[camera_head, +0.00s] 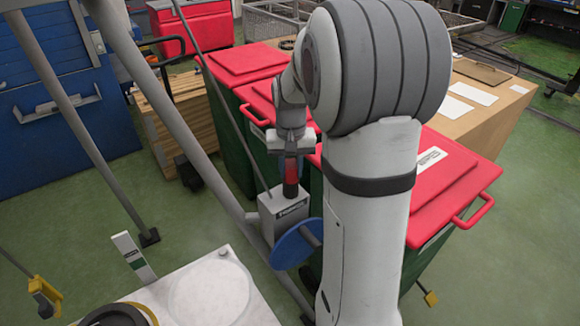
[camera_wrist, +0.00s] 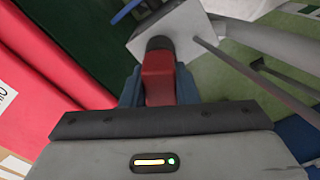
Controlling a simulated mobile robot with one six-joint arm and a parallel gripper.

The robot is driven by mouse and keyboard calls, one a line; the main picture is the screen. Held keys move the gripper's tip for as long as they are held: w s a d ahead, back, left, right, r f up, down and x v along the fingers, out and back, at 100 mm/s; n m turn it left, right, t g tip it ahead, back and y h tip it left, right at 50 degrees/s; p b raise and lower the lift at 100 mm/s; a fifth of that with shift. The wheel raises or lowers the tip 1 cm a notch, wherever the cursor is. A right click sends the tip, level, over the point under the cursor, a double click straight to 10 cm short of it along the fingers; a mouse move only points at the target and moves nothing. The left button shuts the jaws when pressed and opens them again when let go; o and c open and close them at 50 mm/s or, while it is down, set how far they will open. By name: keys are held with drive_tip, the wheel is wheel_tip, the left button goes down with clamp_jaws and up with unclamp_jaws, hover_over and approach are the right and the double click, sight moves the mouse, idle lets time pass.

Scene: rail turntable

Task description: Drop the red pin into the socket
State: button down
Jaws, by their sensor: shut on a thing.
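The red pin (camera_head: 290,178) is held in my gripper (camera_head: 290,160), which is shut on it and points downward. In the head view the pin's lower end is at the top of a grey box (camera_head: 284,212) with a label. In the wrist view the red pin (camera_wrist: 158,78) sits between the two blue-grey fingers (camera_wrist: 158,90), and its dark tip (camera_wrist: 159,43) is at the face of the light box (camera_wrist: 185,30). The socket opening is hidden behind the pin's tip. I cannot tell how far the tip is in.
A blue disc (camera_head: 297,243) is beside the grey box. Green bins with red lids (camera_head: 462,182) stand close behind my arm. Grey slanted poles (camera_head: 165,110) pass left of the box. A white table (camera_head: 215,290) is at the front left. Green floor (camera_head: 85,215) is open at left.

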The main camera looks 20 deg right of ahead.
drive_tip(key=c, duration=1.1)
unclamp_jaws()
drive_tip(key=shift+o, duration=0.2)
drive_tip(key=shift+r, duration=3.85)
